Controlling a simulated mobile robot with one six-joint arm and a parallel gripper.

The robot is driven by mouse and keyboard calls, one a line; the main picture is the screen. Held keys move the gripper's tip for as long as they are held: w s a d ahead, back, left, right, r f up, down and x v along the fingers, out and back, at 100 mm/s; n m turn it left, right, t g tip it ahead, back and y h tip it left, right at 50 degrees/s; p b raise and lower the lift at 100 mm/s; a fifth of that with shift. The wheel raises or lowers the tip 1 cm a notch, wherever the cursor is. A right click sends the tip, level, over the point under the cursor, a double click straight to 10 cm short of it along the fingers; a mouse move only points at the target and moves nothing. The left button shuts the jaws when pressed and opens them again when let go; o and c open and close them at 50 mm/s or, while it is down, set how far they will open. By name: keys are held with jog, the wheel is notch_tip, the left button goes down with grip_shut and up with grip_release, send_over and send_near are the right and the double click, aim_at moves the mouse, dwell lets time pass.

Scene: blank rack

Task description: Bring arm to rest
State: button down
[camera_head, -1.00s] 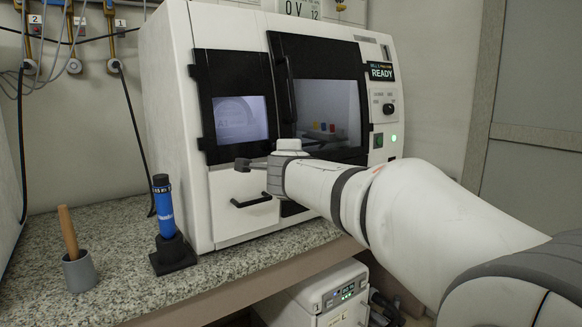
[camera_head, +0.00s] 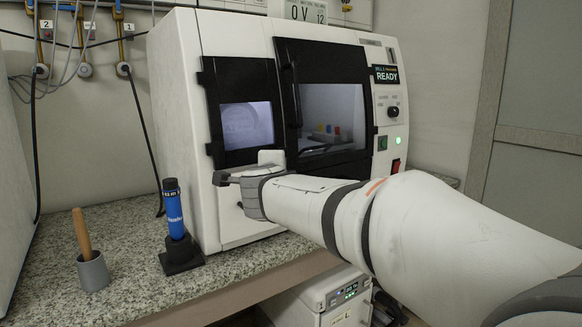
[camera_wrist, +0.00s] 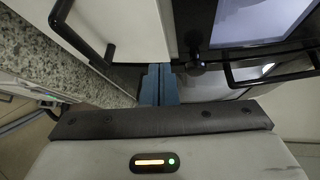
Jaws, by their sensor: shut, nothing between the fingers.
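My arm (camera_head: 330,215) reaches from the lower right of the head view toward the front of a white milling machine (camera_head: 180,120). My gripper (camera_head: 222,178) is in front of the machine, below its left black-framed screen window, and partly covers the drawer front. In the wrist view the two blue-grey fingers of my gripper (camera_wrist: 160,72) are together with nothing between them. The fingers appear apart from the machine, though the exact gap is hard to judge.
A blue tube on a black stand (camera_head: 175,215) and a grey cup with a wooden-handled tool (camera_head: 92,271) stand on the speckled counter (camera_head: 130,225) left of my gripper. A black drawer handle (camera_wrist: 80,33) is close in the wrist view. A white unit (camera_head: 320,300) sits below the counter.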

jog(key=s+a+r+n+g+y+p, duration=0.15)
jog(key=s+r+n+y+p, duration=0.45)
jog(key=n+p, duration=0.65)
jog(key=s+d+f+n+g+h+p, duration=0.1)
jog(key=s+d+g+p, duration=0.3)
jog(key=s, duration=0.4)
jog(key=s+d+f+n+g+h+p, duration=0.1)
jog(key=s+d+n+g+h+p, duration=0.1)
jog(key=s+d+p, duration=0.3)
jog(key=s+d+f+n+g+h+p, duration=0.1)
jog(key=s+d+n+g+p, duration=0.2)
jog(key=s+d+g+p, duration=0.2)
jog(key=s+p, duration=0.3)
jog(key=s, duration=0.3)
jog(key=shift+s+d+g+h, duration=0.15)
jog(key=shift+d+g+h, duration=0.15)
jog(key=shift+g, duration=0.05)
jog(key=shift+n, duration=0.25)
